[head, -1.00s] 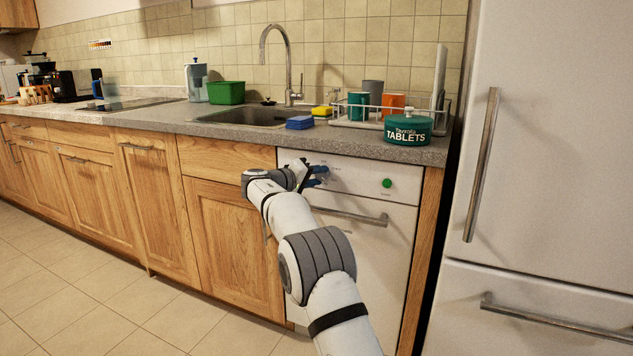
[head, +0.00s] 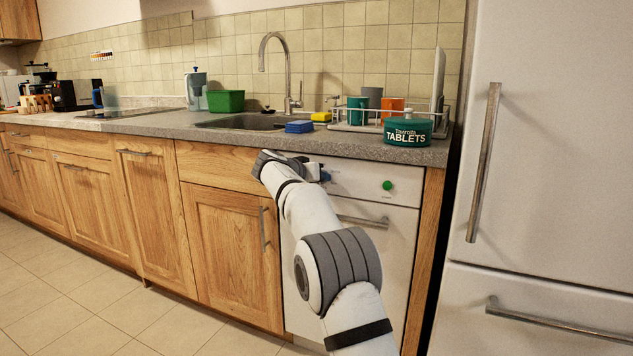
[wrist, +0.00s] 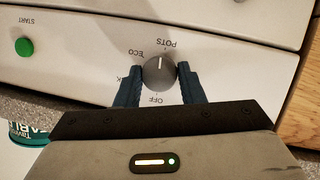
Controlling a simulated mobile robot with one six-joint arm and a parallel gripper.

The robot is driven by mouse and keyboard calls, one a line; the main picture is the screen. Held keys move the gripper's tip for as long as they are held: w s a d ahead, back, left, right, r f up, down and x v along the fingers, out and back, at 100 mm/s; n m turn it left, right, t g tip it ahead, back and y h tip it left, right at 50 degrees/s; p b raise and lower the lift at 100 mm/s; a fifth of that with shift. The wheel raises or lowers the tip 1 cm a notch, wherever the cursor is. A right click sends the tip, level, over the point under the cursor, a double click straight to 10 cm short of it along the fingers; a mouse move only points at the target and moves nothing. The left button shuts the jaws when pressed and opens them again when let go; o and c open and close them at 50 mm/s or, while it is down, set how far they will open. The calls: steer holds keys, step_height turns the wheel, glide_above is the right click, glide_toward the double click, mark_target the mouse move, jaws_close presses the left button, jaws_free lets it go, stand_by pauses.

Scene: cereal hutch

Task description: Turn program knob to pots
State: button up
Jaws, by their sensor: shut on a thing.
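The grey program knob (wrist: 159,74) sits on the white dishwasher panel (wrist: 80,70). The wrist view shows the panel upside down. The knob's white mark points up in that view, between ECO (wrist: 138,53) and POTS (wrist: 171,43), closer to POTS. OFF is printed on the opposite side, and another label is mostly hidden by a finger. My gripper (wrist: 158,70) is shut on the knob, one blue finger on each side. In the head view my wrist hides the knob, and only a bit of blue finger shows at the panel.
A green start button (head: 388,185) is on the same panel, above the dishwasher handle (head: 362,221). A tablets tub (head: 408,132), a blue sponge (head: 299,127) and a dish rack (head: 352,126) stand on the counter above. The fridge (head: 560,150) is at the right.

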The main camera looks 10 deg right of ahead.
steer(key=shift+f+m, duration=0.1)
steer(key=shift+m, duration=0.2)
stand_by(0.4)
steer(key=o, duration=1)
steer(key=p+v, duration=0.1)
steer(key=v, duration=0.6)
steer(key=shift+s+r, duration=0.25)
steer(key=shift+s, duration=0.1)
